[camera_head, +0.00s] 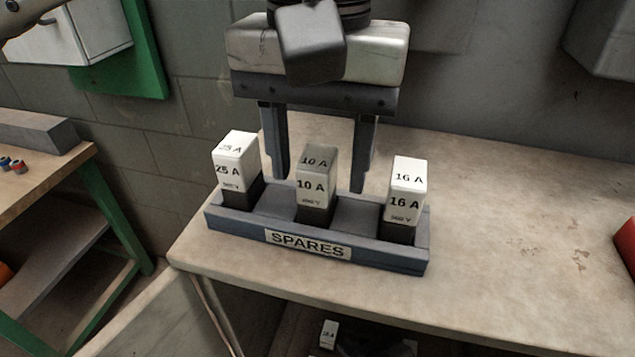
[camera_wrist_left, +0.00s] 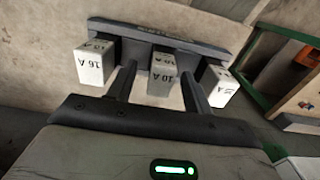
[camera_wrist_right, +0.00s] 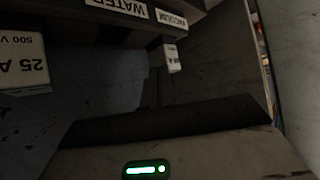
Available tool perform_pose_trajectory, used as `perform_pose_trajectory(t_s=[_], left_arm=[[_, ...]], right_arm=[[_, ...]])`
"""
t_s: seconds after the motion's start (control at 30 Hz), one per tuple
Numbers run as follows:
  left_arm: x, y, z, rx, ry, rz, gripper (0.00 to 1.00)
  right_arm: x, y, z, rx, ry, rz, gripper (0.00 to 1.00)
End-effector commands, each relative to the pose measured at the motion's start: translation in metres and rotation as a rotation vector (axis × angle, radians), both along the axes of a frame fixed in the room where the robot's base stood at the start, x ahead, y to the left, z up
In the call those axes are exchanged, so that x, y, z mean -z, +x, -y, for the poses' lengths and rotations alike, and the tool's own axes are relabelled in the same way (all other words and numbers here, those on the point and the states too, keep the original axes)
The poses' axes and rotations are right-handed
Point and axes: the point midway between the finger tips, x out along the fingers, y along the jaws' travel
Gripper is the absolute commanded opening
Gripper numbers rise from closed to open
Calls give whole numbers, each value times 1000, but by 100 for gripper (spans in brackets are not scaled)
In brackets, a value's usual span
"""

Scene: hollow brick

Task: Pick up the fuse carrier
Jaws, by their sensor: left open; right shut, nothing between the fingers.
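Three fuse carriers with white tops and dark bases stand upright in the grey SPARES tray (camera_head: 222,222): the 25 A carrier (camera_head: 236,160) at left, the 10 A carrier (camera_head: 315,175) in the middle and the 16 A carrier (camera_head: 407,190) at right. My left gripper (camera_head: 320,182) points down, open, its fingers on either side of the 10 A carrier and apart from it. The left wrist view also shows the 10 A carrier (camera_wrist_left: 162,76) between the fingers. My right gripper (camera_wrist_right: 160,100) is shut and empty in a dark space, its fingertips hard to make out.
The right wrist view shows a white 25 A 500 V block (camera_wrist_right: 22,62) and a WATER label (camera_wrist_right: 118,6) overhead. A small white block (camera_head: 328,334) sits below the worktop (camera_head: 510,235). A green-framed bench (camera_head: 60,180) stands at left. The worktop's right side is mostly clear.

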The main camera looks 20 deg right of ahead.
Motion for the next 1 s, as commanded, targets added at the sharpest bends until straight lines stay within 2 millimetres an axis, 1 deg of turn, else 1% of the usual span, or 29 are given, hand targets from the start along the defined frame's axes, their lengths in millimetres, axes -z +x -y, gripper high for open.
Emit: perform_pose_trajectory(t_s=[0.03, 0.1, 0.2, 0.43, 0.47, 0.5, 0.57, 0.6, 0.63, 0.87, 1.0], left_arm=[[7, 1, -2, 0, 2, -1, 51], [16, 1, -1, -1, 1, -1, 51], [24, 1, -1, -1, 1, 1, 51], [26, 1, -1, -1, -1, 1, 51], [26, 1, -1, -1, -1, 1, 45], [25, 1, -1, -1, -1, 1, 34], [25, 1, -1, -1, 0, 1, 18], [25, 1, -1, -1, 0, 1, 6], [25, 1, -1, -1, 0, 1, 0], [25, 1, -1, -1, 0, 1, 0], [16, 1, -2, -6, 0, 1, 0]], right_arm=[[-4, 2, 0, 0, 0, 5, 0], [-5, 4, 1, 1, -2, 11, 0], [-5, 6, 1, 1, -2, 14, 0], [-2, 5, 1, 6, 0, 8, 0], [-2, 5, 1, 8, 0, 8, 0], [-2, 5, 0, 9, 2, 6, 0], [-2, 5, 0, 11, 4, 6, 0], [-2, 5, 0, 11, 5, 6, 0], [-2, 5, 0, 12, 5, 5, 0], [-1, 2, 0, 11, 5, -1, 0], [-7, 2, 0, 11, 5, 0, 0]])
